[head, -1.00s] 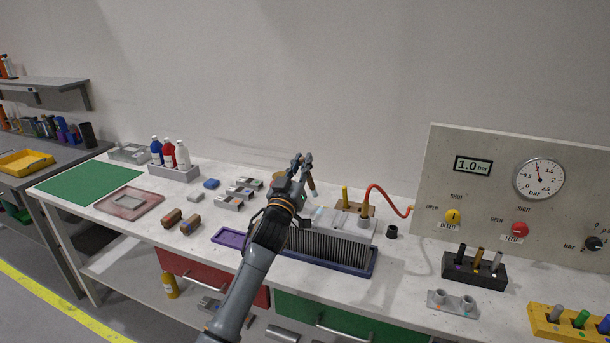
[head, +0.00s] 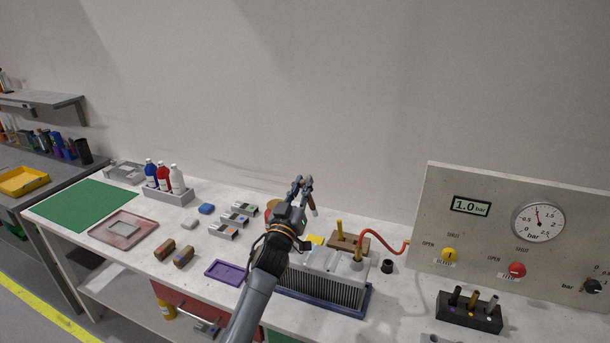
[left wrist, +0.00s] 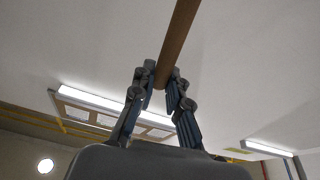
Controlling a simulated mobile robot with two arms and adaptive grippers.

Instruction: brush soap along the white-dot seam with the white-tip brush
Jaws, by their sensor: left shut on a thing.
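My left gripper (head: 303,185) is shut on the brown handle of a brush (head: 312,202). The brush points down and slightly right, with a small pale tip, and looks raised above the bench. In the left wrist view the brown handle (left wrist: 177,42) lies between the two fingers (left wrist: 160,88). A grey finned block (head: 325,284) sits in a dark blue tray (head: 352,311) beyond and right of my forearm. My arm hides its left part. The white-dot seam cannot be made out. My right gripper is not in view.
A red hose (head: 384,245) runs from the finned block toward the gauge panel (head: 540,190). A wooden holder (head: 350,242) and a yellow item (head: 315,240) are behind the block. A purple tray (head: 227,272) lies left of my arm. Bottles (head: 164,177) stand back left.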

